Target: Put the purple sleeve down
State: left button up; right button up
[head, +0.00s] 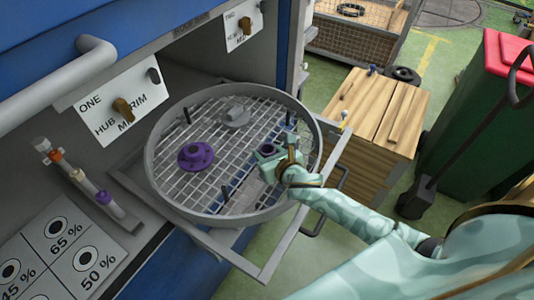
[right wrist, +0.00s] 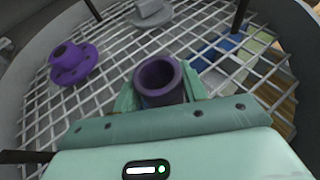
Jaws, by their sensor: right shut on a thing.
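The purple sleeve (head: 268,150) is a short open tube, held between the fingers of my right gripper (head: 273,158) over the right part of the round wire-mesh basket (head: 157,181). In the right wrist view the sleeve (right wrist: 160,80) stands about upright between the green fingers, its open end towards the camera. I cannot tell whether its lower end touches the mesh. My left gripper is not in view.
A purple flanged hub (head: 196,157) and a grey part (head: 235,114) lie on the mesh, left of and beyond the gripper. Dark posts (head: 187,116) rise inside the rim. Bare mesh lies between the parts. A wooden crate (head: 375,110) stands to the right.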

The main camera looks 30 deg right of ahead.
jog(key=shift+f, duration=0.1)
jog(key=o, duration=1.2)
jog(key=shift+c, duration=0.2)
jog(key=shift+s+r, duration=0.1)
jog(key=shift+r, duration=0.15)
jog(key=p+v, duration=0.3)
jog(key=v, duration=0.9)
jog(key=shift+f, duration=0.1)
